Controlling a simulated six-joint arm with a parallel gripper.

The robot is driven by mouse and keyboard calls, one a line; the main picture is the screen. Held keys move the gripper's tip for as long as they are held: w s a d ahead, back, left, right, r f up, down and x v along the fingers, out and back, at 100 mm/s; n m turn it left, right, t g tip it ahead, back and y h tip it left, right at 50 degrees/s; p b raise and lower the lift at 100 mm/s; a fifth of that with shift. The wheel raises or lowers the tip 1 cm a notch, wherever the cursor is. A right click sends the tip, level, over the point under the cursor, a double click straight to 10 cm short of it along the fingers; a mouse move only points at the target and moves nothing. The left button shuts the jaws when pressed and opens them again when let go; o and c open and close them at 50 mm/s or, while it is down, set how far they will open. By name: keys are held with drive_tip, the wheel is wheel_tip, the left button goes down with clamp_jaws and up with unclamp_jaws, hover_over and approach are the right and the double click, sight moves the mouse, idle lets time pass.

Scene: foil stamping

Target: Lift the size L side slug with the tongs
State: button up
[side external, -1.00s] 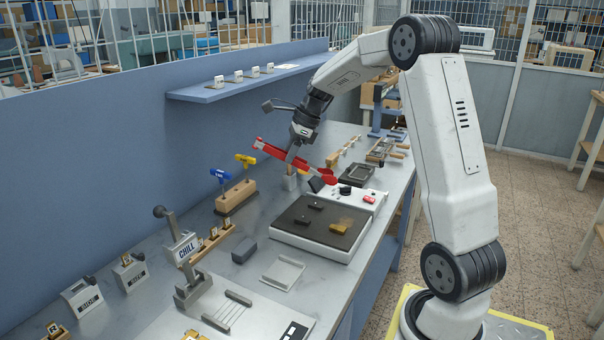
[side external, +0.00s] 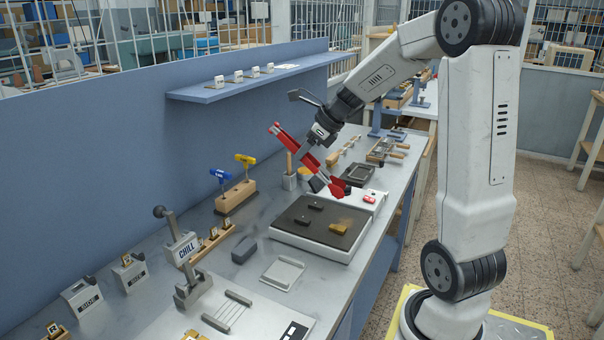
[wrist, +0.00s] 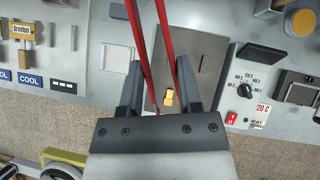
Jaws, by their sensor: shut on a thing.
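My gripper (side external: 311,150) is shut on the red tongs (side external: 284,132) and holds them tilted above the far part of the hot plate (side external: 290,236). In the wrist view the two red tong arms (wrist: 137,28) pass between the fingers of my gripper (wrist: 159,75). A brass piece (side external: 340,229) lies on the dark plate top, near its right edge; a brass piece also shows there in the wrist view (wrist: 169,98). Small dark pieces (side external: 315,205) lie on the plate too. I cannot read a size on any of them. The tongs' tips are not clear.
A control box (side external: 372,199) with a dial and red switch adjoins the plate. A wooden stand (side external: 236,196) with blue and yellow handles, a CHILL block (side external: 183,249) and a shallow grey tray (side external: 283,273) stand on the bench. A shelf (side external: 215,92) overhangs the back.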

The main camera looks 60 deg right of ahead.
drive_tip(key=shift+f, duration=0.15)
wheel_tip(320, 180, down, 10)
drive_tip(key=shift+r, duration=0.2)
idle(1.1)
drive_tip(key=shift+o, duration=0.2)
clamp_jaws()
drive_tip(key=shift+r, duration=0.1)
wheel_tip(320, 180, up, 12)
idle(1.2)
